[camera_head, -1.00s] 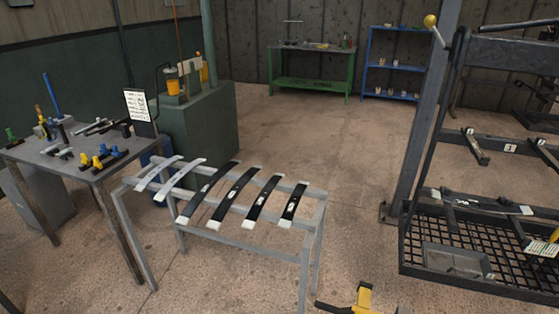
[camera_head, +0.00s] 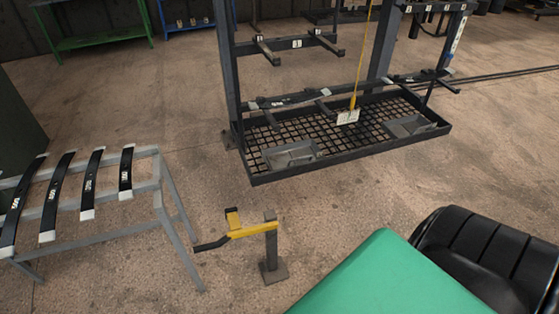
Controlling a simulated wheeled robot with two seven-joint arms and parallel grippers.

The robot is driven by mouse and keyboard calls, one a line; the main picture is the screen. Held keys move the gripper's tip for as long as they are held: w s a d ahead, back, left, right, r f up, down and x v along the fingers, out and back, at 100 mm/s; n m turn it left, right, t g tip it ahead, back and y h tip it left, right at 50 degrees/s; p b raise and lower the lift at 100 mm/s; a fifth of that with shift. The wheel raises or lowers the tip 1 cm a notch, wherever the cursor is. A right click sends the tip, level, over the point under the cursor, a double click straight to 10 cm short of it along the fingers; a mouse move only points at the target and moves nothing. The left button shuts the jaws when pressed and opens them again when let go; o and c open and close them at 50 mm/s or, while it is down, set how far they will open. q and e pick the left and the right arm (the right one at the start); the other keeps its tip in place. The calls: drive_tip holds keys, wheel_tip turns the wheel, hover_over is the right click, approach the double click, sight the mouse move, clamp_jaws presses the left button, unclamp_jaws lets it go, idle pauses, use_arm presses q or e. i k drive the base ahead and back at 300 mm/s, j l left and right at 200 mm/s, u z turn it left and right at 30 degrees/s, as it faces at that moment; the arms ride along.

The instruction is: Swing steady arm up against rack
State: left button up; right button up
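A yellow arm with a dark bent end (camera_head: 252,230) is attached to a short grey post (camera_head: 270,250) on the floor at the lower middle; it looks like the steady arm. It points left, its dark end near the leg of the grey stand. The dark metal rack (camera_head: 228,65) stands beyond it, with a mesh tray (camera_head: 350,158) at its base. The yellow arm is apart from the rack, with floor between them. Neither of my grippers is in view.
A grey stand (camera_head: 105,232) with several dark leaf springs is at the left. A green flat-topped object (camera_head: 385,275) and a black ribbed, seat-like object (camera_head: 490,255) fill the lower right. A yellow cord with a tag (camera_head: 348,117) hangs over the tray.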

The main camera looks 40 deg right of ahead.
sight(231, 214)
drive_tip(key=z, duration=0.8)
